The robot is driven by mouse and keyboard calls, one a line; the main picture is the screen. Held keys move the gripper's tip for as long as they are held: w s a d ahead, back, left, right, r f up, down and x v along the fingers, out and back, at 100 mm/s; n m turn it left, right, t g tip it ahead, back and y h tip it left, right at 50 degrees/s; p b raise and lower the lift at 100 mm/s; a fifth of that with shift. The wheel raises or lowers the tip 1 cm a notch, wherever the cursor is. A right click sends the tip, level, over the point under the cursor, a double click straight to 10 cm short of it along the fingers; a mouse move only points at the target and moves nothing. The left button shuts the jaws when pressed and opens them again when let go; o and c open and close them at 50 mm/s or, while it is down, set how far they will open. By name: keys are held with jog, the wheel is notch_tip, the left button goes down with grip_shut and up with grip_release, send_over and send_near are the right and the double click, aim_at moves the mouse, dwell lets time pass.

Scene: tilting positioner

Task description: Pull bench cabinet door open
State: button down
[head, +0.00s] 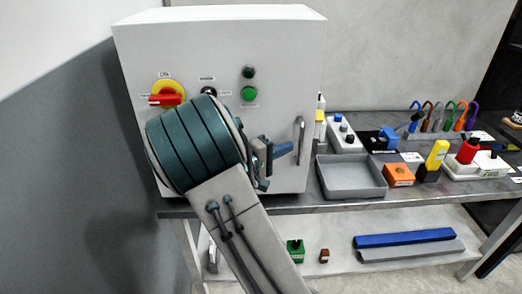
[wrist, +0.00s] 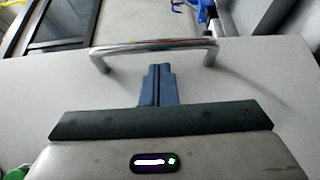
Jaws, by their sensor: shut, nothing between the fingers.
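The bench cabinet (head: 220,40) is a white box on the bench, and its front door is flush with the front. A metal bar handle (head: 300,140) stands upright near the door's right edge. The handle also shows in the wrist view (wrist: 150,50), just beyond my fingertips. My gripper (head: 290,147) is in front of the door, just left of the handle. In the wrist view my gripper (wrist: 157,70) has its blue fingers together with nothing between them. The fingertips end close to the bar; I cannot tell whether they touch it.
The door carries a red and yellow rotary switch (head: 167,96) and a green button (head: 249,93). Right of the cabinet, a grey tray (head: 350,190), an orange block (head: 398,175) and several tools stand on the bench. Blue and grey bars (head: 405,238) lie on the lower shelf.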

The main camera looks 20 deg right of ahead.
jog(key=shift+x, duration=1.15)
jog(key=shift+w, duration=0.1)
